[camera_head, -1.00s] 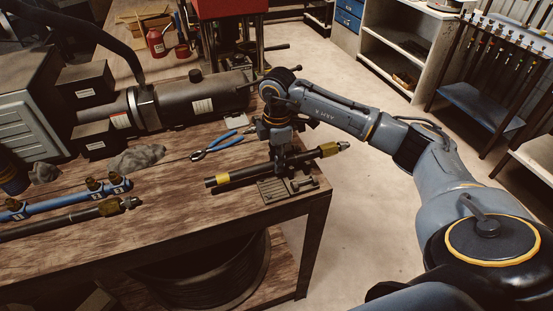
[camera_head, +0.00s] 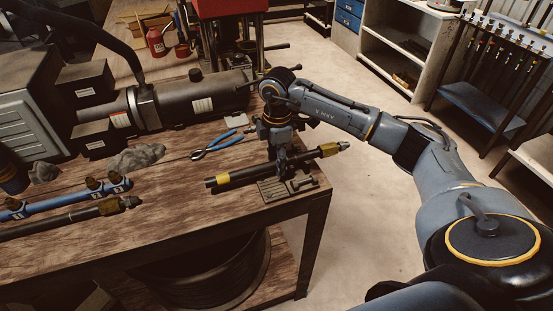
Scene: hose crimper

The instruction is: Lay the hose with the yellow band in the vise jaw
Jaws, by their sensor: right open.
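The dark hose with the yellow band (camera_head: 235,178) lies across the vise (camera_head: 272,187) near the table's front right corner. Its yellow band is near the left end, and a brass-coloured fitting is on the right end, which sticks out past the table edge. My right gripper (camera_head: 282,166) points down over the middle of the hose, right at the vise, and is open. Its fingertips and the vise jaw are partly hidden by the gripper and hose, so I cannot tell how deep the hose sits. My left gripper is not in view.
Blue-handled pliers (camera_head: 218,145) lie behind the hose. A large dark cylinder machine (camera_head: 200,98) stands at the back. The table front between the hoses is bare.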

